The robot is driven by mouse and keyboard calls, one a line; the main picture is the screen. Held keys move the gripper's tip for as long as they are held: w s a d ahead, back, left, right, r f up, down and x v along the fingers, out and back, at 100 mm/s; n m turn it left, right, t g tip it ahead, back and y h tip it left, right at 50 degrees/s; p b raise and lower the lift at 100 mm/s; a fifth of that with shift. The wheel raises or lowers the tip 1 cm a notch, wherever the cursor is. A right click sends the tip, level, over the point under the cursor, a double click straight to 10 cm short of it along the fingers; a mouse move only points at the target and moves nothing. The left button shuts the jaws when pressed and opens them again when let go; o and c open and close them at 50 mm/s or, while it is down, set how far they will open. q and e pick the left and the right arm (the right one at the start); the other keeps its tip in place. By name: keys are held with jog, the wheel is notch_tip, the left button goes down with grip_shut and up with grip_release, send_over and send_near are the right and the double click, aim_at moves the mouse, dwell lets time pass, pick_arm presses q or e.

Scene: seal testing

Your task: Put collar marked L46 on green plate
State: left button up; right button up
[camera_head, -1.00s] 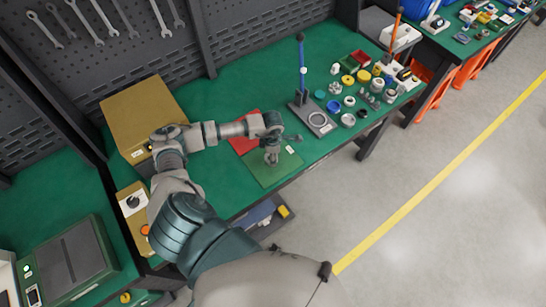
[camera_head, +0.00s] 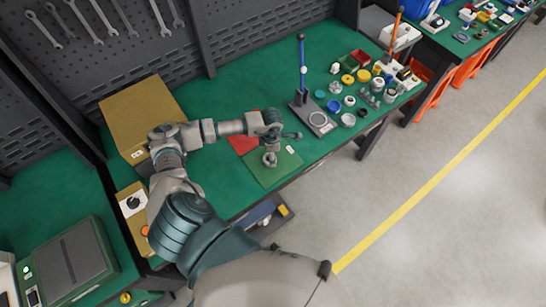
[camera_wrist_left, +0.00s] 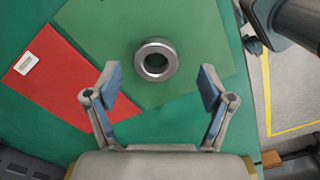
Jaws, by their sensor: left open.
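The green plate (camera_head: 286,171) lies flat on the green bench; it also shows in the left wrist view (camera_wrist_left: 100,45). A silver metal collar (camera_wrist_left: 156,60) with a dark bore sits on the green plate, and no marking on it is readable. My left gripper (camera_head: 270,160) is above the plate. In the left wrist view my left gripper (camera_wrist_left: 160,85) has its two fingers spread, apart from the collar, which shows beyond the fingertips. The right gripper is not in view.
A red plate (camera_wrist_left: 60,85) lies beside the green plate. A press stand with a blue lever (camera_head: 318,122) stands right of the plates. Several rings, caps and small bins crowd the bench farther right. A tan box (camera_head: 140,110) stands at the back left.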

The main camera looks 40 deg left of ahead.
pick_arm(q)
notch_tip(320, 180, up, 9)
jog(key=shift+f+b, duration=0.15)
jog(key=shift+b, duration=0.2)
jog(key=shift+a, duration=0.1)
jog(key=shift+f, duration=0.1)
